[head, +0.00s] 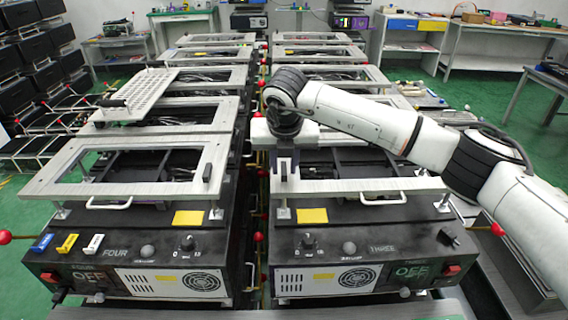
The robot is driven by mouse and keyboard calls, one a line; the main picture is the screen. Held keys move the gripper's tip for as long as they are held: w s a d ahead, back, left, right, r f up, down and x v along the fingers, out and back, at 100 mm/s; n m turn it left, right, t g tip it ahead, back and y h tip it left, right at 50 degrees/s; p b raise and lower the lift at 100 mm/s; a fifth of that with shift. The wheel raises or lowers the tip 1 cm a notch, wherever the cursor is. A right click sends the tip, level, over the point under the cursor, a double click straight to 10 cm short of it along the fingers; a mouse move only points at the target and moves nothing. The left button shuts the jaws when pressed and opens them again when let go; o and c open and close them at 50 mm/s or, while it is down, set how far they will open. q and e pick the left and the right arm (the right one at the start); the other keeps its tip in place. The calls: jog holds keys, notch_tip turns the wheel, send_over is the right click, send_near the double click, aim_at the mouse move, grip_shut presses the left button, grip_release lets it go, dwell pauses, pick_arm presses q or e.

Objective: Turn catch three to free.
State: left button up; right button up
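The fixture labelled THREE (383,249) is the front right black box, with a pale metal frame (360,186) raised above it. My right gripper (284,172) points down at the left end of that frame. Its fingertips are small here, and I cannot tell whether they are open or shut on something. No catch shows clearly on that end of the frame, where my gripper covers the view. A small dark upright piece (207,172) stands on the right end of the frame of fixture FOUR. My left gripper is not in view.
Fixture FOUR (115,252) stands close on the left, with a narrow gap between. Red-ball levers (258,237) stick up in that gap, and another red ball (498,229) is at the right. More fixtures stand behind. My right arm crosses above the right row.

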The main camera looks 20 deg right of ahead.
grip_shut()
